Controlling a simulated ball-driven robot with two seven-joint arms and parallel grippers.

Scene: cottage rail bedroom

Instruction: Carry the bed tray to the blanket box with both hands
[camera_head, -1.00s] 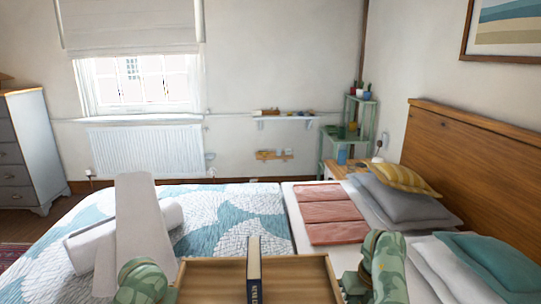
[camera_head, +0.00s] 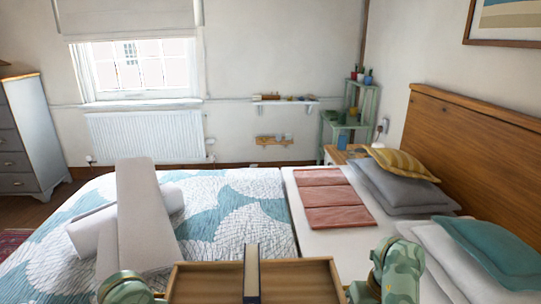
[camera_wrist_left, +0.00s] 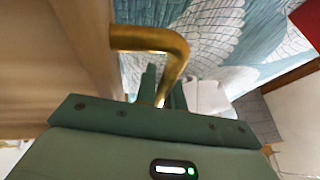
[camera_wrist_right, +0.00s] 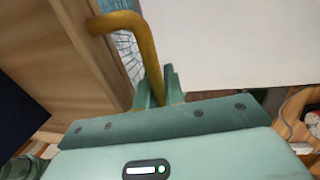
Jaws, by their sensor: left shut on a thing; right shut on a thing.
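My left gripper (camera_wrist_left: 160,88) is shut on the tray's brass left handle (camera_wrist_left: 150,38), and the tray's side (camera_wrist_left: 55,60) fills the left of that view. My right gripper (camera_wrist_right: 154,90) is shut on the brass right handle (camera_wrist_right: 140,35). Both arms' green patterned parts flank the tray in the head view. I cannot make out a blanket box in these frames.
The bed (camera_head: 225,215), with a blue and white quilt, lies beyond the tray. White long objects (camera_head: 140,215) rest on it at left. A folded pink blanket (camera_head: 335,205), pillows (camera_head: 400,190) and the wooden headboard (camera_head: 475,150) are at right. A grey dresser (camera_head: 30,140) stands far left.

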